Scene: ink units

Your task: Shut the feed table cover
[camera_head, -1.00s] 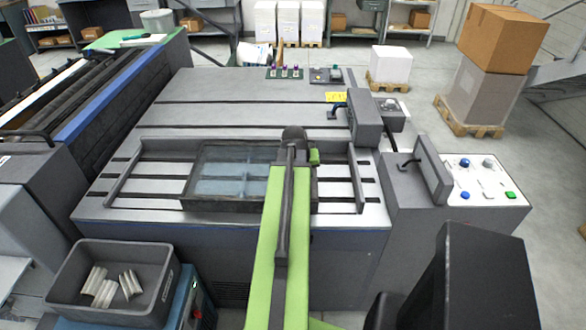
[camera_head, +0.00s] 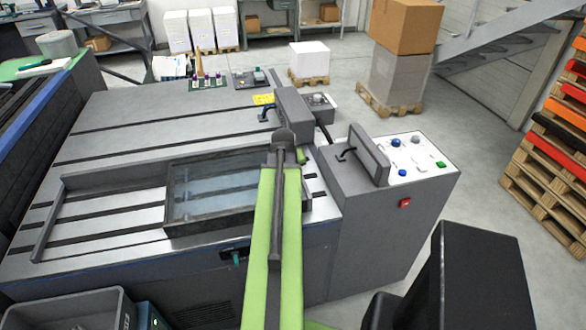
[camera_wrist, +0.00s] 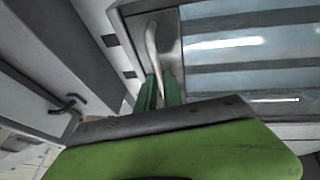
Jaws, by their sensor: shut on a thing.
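The feed table cover (camera_head: 225,192) is a clear pane in a dark frame. It lies flat over the right part of the slotted feed table (camera_head: 110,245), with bare slots to its left. In the wrist view its pane (camera_wrist: 240,45) fills the upper right. My gripper (camera_wrist: 160,92) has its green fingers closed around a pale bar handle (camera_wrist: 152,48) at the cover's edge. In the head view my arm hides the handle and most of the gripper. I cannot tell from here whether the cover touches an end stop.
A grey control cabinet (camera_head: 365,215) with buttons stands close to the right of the table. A raised block (camera_head: 294,115) sits behind the cover. A rail (camera_head: 50,215) stands at the table's left end. A grey bin (camera_head: 75,312) is at the lower left.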

